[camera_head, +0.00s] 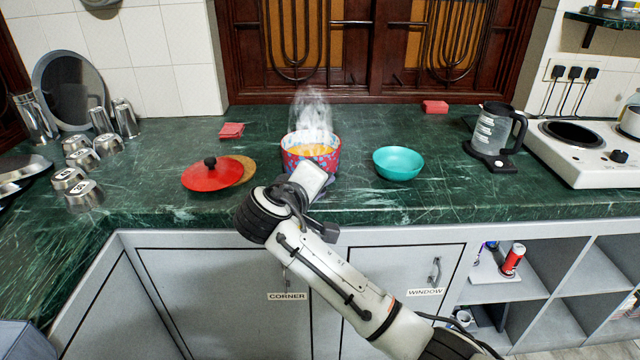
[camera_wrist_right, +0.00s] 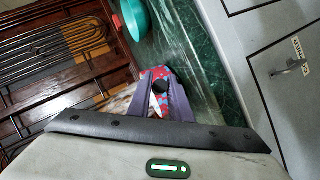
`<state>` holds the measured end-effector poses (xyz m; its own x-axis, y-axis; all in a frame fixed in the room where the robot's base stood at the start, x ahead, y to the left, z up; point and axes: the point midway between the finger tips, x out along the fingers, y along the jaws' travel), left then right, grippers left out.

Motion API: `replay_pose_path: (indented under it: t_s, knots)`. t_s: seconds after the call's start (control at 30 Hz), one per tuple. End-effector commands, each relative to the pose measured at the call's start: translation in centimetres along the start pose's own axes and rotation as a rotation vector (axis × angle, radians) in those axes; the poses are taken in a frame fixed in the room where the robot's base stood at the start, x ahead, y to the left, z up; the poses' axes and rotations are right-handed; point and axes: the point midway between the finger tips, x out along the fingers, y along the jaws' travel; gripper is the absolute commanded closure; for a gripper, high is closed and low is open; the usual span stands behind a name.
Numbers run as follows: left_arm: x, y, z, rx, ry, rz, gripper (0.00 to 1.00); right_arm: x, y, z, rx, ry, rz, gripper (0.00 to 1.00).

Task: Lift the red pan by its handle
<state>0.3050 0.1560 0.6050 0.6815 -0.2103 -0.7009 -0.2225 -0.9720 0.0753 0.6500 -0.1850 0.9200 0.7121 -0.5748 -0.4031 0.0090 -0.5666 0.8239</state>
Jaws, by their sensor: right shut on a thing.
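The red pan (camera_head: 290,158) has a blue-patterned side and stands on the green counter with orange contents and steam rising from it. In the right wrist view part of its patterned side (camera_wrist_right: 157,74) shows just beyond my fingers. My right gripper (camera_head: 312,182) reaches the pan's near side; in its wrist view the fingers (camera_wrist_right: 160,98) are shut on the pan's dark handle (camera_wrist_right: 159,87). The gripper hides most of the handle in the head view. The pan looks level, and I cannot tell any gap beneath it. My left gripper is not in view.
A red lid (camera_head: 205,178) with a black knob lies left of the pan, partly over a brown round mat (camera_head: 244,167). A teal bowl (camera_head: 398,163) stands to the right. A kettle (camera_head: 494,135) and white stove (camera_head: 590,160) are farther right. Metal cups (camera_head: 82,158) stand at left.

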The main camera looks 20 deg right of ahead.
Motion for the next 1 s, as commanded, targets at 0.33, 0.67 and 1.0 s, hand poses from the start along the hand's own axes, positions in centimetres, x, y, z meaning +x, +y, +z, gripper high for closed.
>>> replay_pose_path:
  t_s: [0.33,0.67,1.0]
  knots:
    - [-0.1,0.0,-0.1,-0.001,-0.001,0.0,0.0,-1.4,2.9,-1.6,0.012,0.012,0.009,1.0]
    - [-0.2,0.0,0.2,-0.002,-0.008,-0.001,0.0,-2.6,5.6,-2.8,0.013,0.012,0.011,1.0]
    - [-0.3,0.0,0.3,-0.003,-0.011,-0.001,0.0,-3.6,7.5,-3.8,0.012,0.011,0.011,1.0]
